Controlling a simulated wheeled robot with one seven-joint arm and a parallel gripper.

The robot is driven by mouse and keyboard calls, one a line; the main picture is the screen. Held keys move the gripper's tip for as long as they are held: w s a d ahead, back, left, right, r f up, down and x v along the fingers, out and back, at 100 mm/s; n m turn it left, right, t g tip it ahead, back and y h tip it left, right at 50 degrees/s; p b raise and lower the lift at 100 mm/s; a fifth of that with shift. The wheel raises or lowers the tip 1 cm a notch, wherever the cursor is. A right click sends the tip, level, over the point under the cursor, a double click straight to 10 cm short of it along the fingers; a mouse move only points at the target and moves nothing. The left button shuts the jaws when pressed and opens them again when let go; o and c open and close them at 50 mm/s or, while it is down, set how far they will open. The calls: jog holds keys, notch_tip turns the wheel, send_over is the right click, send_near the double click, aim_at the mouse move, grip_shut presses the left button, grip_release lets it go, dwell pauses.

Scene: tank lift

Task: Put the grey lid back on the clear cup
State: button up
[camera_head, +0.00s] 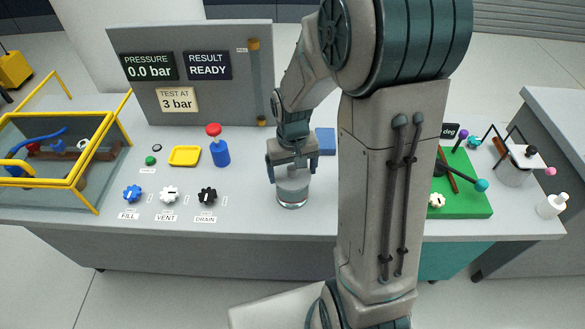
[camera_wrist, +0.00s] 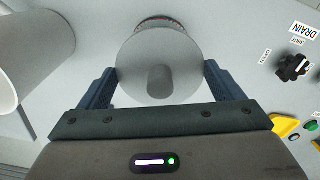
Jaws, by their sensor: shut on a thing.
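My gripper (camera_head: 293,170) points down over the front middle of the bench and is shut on the grey lid. In the wrist view the lid (camera_wrist: 145,62) is a round grey disc with a short knob in its middle, between my two dark blue fingers. The clear cup (camera_head: 292,199) stands upright on the bench directly below my gripper. In the wrist view a strip of the cup (camera_wrist: 158,22) shows past the lid's far edge, and the lid hides the rest. I cannot tell whether the lid touches the cup's rim.
Blue, white and black knobs (camera_head: 207,196) for fill, vent and drain sit left of the cup. A blue block (camera_head: 325,141) lies behind the gripper. A green board (camera_head: 465,205) is at right.

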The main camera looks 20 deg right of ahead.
aim_at(292, 168)
jog(key=shift+f, duration=0.25)
jog(key=o, duration=0.8)
jog(key=shift+c, duration=0.2)
jog(key=shift+r, duration=0.1)
jog(key=shift+r+p, duration=0.5)
jog(key=shift+r, duration=0.05)
notch_tip(292, 168, up, 11)
jog(key=s+r+t, duration=0.3)
jog(key=s, duration=1.1)
jog(key=shift+r, duration=0.25)
